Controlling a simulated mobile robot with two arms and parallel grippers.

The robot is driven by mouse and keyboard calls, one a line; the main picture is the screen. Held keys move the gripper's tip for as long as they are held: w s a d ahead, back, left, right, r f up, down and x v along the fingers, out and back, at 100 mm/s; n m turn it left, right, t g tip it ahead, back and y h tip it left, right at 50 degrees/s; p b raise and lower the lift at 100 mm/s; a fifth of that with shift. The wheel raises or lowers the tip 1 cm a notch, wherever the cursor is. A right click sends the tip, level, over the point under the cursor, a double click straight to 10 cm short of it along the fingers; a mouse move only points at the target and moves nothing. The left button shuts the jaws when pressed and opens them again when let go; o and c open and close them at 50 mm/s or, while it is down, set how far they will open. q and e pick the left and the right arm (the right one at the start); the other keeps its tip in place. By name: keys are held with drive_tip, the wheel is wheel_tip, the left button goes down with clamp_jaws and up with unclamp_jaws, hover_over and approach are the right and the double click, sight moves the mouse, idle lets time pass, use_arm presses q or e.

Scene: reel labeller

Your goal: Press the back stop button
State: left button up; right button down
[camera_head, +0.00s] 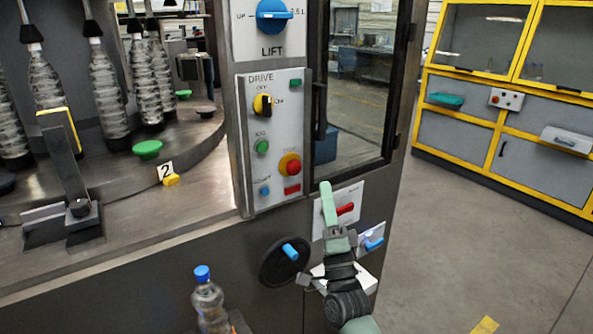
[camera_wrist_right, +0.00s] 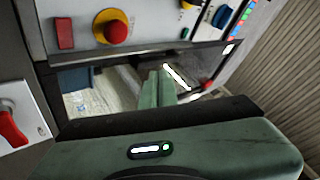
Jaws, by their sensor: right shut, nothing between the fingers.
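A red mushroom button on a yellow collar (camera_head: 290,165) sits low on the grey DRIVE panel (camera_head: 250,205). It also shows in the wrist view at the upper left, as a red button (camera_wrist_right: 112,28). A second, small red button (camera_head: 502,99) sits on a white box on the yellow-framed cabinet behind. No readable label tells which is the back stop button. My right gripper (camera_head: 326,188) is shut and empty, its fingers pointing up, right of and slightly below the mushroom button. In the wrist view its green fingertips (camera_wrist_right: 160,75) lie over the glass door. My left gripper is out of view.
A red rotary handle (camera_head: 345,209) is just beside my right fingers. A black handwheel with a blue grip (camera_head: 290,252) and a bottle with a blue cap (camera_head: 207,300) stand lower left. The glass door (camera_head: 358,90) rises behind. Open floor lies to the right.

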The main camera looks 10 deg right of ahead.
sight(293, 167)
drive_tip(key=w+a+b, duration=0.2)
drive_tip(key=w+b, duration=0.2)
drive_tip(key=w, duration=0.3)
drive_tip(key=shift+w+a, duration=0.35)
drive_tip(key=shift+a, duration=0.05)
drive_tip(key=shift+w+b, duration=0.1)
drive_tip(key=shift+b, duration=0.25)
idle(1.4)
drive_tip(key=shift+w, duration=0.25)
drive_tip(key=shift+w+d+f+b, duration=0.1)
drive_tip(key=shift+w+f+b, duration=0.25)
drive_tip(key=shift+b, duration=0.75)
idle(0.6)
drive_tip(key=shift+r, duration=0.1)
drive_tip(key=shift+s+a+f+p, duration=0.2)
drive_tip(key=shift+s+a+p, duration=0.2)
drive_tip(key=shift+s, duration=0.25)
